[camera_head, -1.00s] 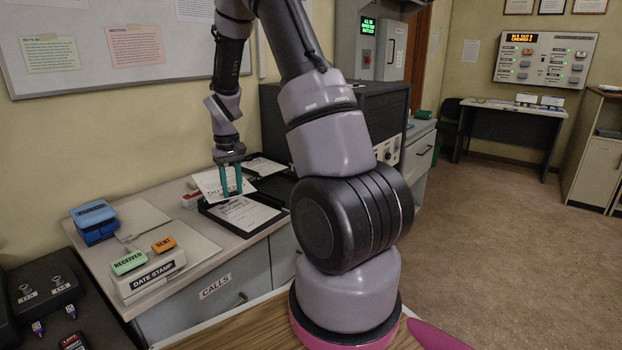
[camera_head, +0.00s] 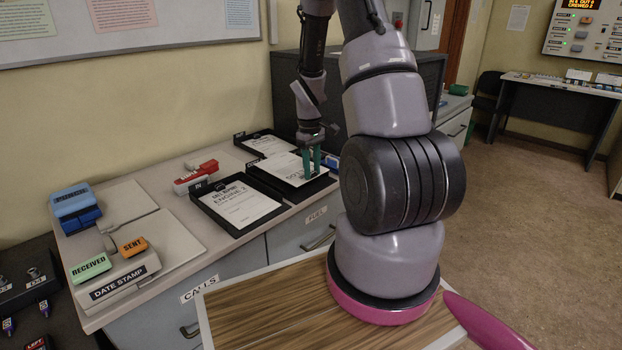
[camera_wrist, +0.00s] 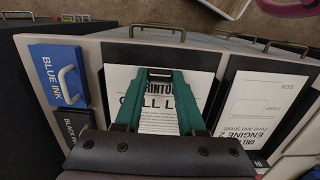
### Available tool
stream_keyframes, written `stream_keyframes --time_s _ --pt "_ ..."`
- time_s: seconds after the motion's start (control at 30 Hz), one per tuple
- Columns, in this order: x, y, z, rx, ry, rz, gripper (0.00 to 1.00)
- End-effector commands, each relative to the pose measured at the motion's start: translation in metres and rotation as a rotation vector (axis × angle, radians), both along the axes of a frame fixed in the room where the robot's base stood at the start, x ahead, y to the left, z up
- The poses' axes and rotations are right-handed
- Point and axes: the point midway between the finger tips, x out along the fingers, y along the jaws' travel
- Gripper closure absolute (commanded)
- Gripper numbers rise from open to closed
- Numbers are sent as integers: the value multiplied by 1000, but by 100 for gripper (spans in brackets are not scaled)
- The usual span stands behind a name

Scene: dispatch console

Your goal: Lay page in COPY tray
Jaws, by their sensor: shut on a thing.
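My gripper (camera_head: 312,164) has green fingers and is shut on a white printed page (camera_head: 286,167). In the wrist view, the fingers (camera_wrist: 160,76) cover part of the page (camera_wrist: 116,78), where "CALL L..." can be read. The page is low over a black tray (camera_head: 277,190) on the counter and looks nearly flat. I cannot tell whether it touches the tray floor. That tray's label is not readable. A black tray to its left (camera_head: 215,219) holds an "ENGINE 2" sheet (camera_head: 240,203), which also shows in the wrist view (camera_wrist: 240,105).
Another black tray (camera_head: 243,143) with a sheet stands behind. A red and white stapler-like object (camera_head: 195,178) lies to the left. Date stamp items (camera_head: 122,275) stand at the counter's left. The wrist view shows a blue ink box (camera_wrist: 58,75) close beside the page's tray.

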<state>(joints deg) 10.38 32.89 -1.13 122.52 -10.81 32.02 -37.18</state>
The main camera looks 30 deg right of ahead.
Motion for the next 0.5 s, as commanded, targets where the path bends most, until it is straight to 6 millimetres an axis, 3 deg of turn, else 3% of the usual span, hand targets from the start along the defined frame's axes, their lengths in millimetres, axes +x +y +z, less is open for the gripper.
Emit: stream_keyframes --time_s 0.23,0.5 --pt "-1 0 -32 1 3 -1 100" --pt "0 0 -34 0 0 -1 100"
